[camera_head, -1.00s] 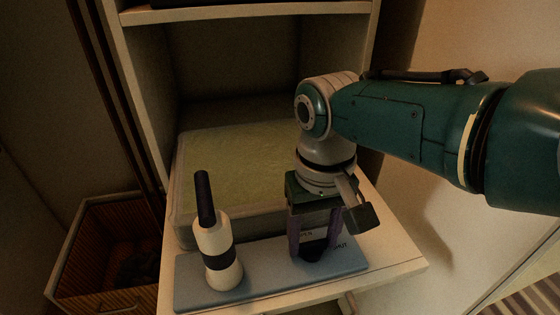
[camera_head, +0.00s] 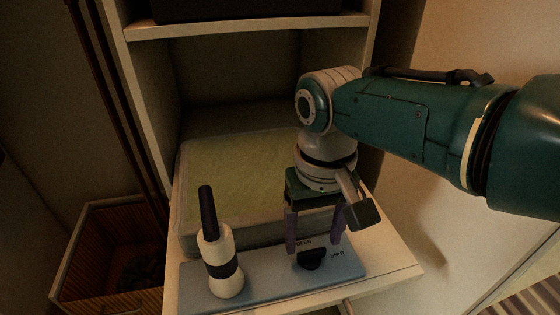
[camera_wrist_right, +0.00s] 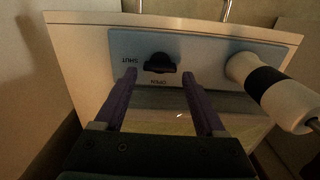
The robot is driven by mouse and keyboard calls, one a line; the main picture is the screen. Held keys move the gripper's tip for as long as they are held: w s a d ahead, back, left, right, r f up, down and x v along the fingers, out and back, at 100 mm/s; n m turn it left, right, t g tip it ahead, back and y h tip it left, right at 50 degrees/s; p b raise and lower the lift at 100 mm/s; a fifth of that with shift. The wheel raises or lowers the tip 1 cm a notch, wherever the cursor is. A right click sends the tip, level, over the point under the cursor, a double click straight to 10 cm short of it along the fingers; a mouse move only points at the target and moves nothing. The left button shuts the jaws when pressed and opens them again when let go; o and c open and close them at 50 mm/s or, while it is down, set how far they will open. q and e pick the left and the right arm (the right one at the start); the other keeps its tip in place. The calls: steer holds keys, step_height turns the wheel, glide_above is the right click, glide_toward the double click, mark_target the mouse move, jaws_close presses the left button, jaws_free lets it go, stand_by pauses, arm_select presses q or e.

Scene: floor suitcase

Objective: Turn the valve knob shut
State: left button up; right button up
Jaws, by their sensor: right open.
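The valve knob (camera_head: 311,260) is small and black, on a blue-grey plate (camera_head: 270,281) marked OPEN behind it and SHUT to its right. In the right wrist view the knob (camera_wrist_right: 160,63) lies ahead of the fingertips, its wide grip running roughly left to right. I cannot tell which label it points at. My right gripper (camera_head: 314,246) is open and empty just above the knob, fingers pointing down. In the wrist view the gripper (camera_wrist_right: 159,75) has one purple finger to either side of the knob, apart from it. My left gripper is out of view.
A white and black cylinder with a dark handle (camera_head: 220,262) stands on the plate, left of the knob. A shallow bin with a greenish top (camera_head: 240,170) lies behind. Cabinet walls and an upper shelf (camera_head: 250,27) enclose the back. A wooden box (camera_head: 85,250) is at left.

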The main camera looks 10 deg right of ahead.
mark_target(312, 251)
arm_select(q)
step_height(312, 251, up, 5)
steer(key=p, duration=0.3)
arm_select(e)
step_height(312, 251, up, 7)
arm_select(q)
steer(key=shift+p, duration=0.3)
